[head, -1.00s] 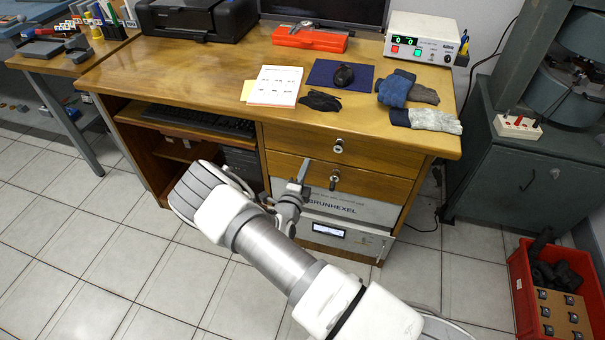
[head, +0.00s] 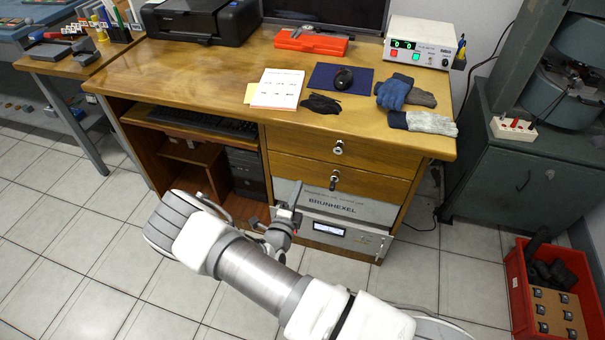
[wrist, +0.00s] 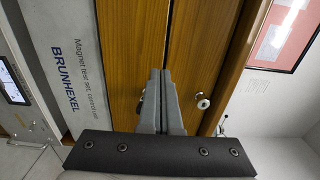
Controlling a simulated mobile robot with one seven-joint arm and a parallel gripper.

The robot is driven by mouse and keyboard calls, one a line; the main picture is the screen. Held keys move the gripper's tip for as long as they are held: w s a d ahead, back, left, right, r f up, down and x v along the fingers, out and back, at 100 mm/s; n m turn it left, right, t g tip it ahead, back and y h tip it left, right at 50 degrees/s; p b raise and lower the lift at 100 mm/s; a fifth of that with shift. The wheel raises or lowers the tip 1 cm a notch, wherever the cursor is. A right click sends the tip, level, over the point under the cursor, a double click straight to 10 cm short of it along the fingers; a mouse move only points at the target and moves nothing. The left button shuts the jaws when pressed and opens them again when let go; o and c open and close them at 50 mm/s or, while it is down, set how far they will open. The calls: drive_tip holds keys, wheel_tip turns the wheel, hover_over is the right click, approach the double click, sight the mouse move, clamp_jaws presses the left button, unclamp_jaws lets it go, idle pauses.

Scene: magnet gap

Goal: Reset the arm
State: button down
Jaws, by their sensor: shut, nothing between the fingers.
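My gripper (head: 297,190) is in front of the desk's lower front, by the grey Brunhexel panel. In the wrist view my gripper (wrist: 160,75) has its two grey fingers pressed together with nothing between them. The wooden drawer fronts (wrist: 180,30) stand beyond the fingers there, with a round lock (wrist: 203,102) to their right. My arm reaches up from the bottom of the head view, bent at the elbow on the left.
The wooden desk (head: 200,75) carries a printer (head: 200,20), gloves (head: 405,92), a mouse (head: 343,78) and a power supply (head: 419,42). A red crate (head: 520,290) stands on the floor at right. Tiled floor left of my arm is clear.

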drive_tip(key=v, duration=0.5)
drive_tip(key=shift+p, duration=0.35)
